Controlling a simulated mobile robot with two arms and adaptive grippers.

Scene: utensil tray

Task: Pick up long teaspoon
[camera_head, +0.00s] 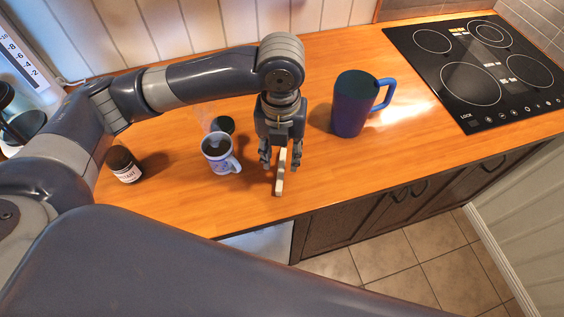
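A narrow pale, beige piece (280,180) lies on the wooden counter near its front edge. It is long and thin, but I cannot tell for sure whether it is the long teaspoon. No other spoon shows clearly. My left gripper (281,160) points down over the far end of this piece. Its two fingers are spread, one on each side of the piece, with gaps between. The gripper body hides the far end. My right gripper is not in view.
A white-and-blue mug (217,160) with dark contents stands left of my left gripper. A large blue mug (350,110) stands to its right. A dark-lidded jar (124,165) is farther left. A black cooktop (480,70) lies at right. The counter (200,195) is clear near its front edge.

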